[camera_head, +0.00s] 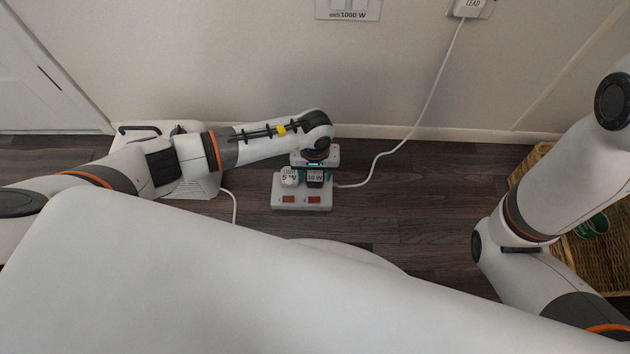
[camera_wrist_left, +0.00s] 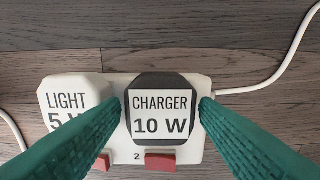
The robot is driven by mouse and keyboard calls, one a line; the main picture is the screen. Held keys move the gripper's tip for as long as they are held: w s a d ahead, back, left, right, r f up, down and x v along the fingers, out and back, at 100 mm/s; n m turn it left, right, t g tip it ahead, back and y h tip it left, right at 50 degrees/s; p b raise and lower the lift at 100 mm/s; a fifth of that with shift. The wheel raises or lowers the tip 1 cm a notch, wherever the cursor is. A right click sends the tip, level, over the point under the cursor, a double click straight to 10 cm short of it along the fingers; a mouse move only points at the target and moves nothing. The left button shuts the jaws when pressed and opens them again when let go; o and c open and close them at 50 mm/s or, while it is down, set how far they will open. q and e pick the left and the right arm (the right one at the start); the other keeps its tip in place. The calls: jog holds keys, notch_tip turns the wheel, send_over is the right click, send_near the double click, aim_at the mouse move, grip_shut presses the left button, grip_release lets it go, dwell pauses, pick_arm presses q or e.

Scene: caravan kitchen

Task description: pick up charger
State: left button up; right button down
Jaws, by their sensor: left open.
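The charger (camera_wrist_left: 161,108), a dark plug with a white label reading "CHARGER 10 W", sits in the right socket of a white power strip (camera_wrist_left: 204,142). It also shows in the head view (camera_head: 315,178), partly covered by my gripper. My left gripper (camera_head: 314,172) is over the strip. In the wrist view its green fingers (camera_wrist_left: 160,106) are open, one on each side of the charger. I cannot tell whether they touch it. The left fingertip lies between the charger and the light plug (camera_wrist_left: 70,100), which is white and marked "LIGHT 5 W". My right gripper is out of view.
The strip (camera_head: 290,200) lies on the dark wood floor, its white cable (camera_head: 400,147) running up to a "LEAD" plug (camera_head: 468,8) on the wall. A white appliance (camera_head: 205,185) stands left, a wicker basket (camera_head: 570,250) right. Clear floor lies between strip and basket.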

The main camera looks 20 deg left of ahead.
pick_arm(q)
jog(key=c, duration=0.7)
jog(key=shift+c, duration=0.2)
jog(key=shift+r, duration=0.15)
